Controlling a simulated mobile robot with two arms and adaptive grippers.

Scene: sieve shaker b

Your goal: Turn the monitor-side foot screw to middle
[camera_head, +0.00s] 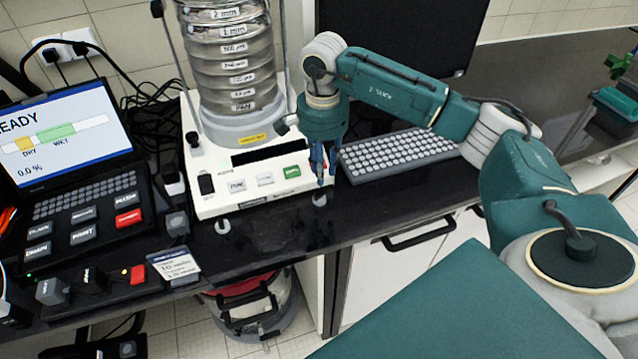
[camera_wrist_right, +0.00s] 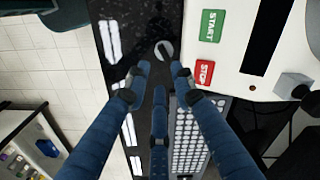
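The sieve shaker (camera_head: 215,200) stands on the black bench with a stack of clear sieves on its white base. Its monitor-side foot screw (camera_head: 319,198) is a small pale knob under the front right corner; it shows in the right wrist view (camera_wrist_right: 163,50) with a slot-like mark on top. My right gripper (camera_head: 322,168) points down beside that corner, above the foot screw. In the right wrist view its blue fingers (camera_wrist_right: 160,72) are spread and empty, with the screw just beyond the tips; contact is not visible. My left gripper is not in view.
The other front foot screw (camera_head: 222,226) is at the left. A keyboard (camera_head: 395,154) and dark monitor (camera_head: 400,30) lie right of and behind my gripper. The green START button (camera_wrist_right: 211,26) and red STOP button (camera_wrist_right: 204,73) are close by. The bench's front edge is near.

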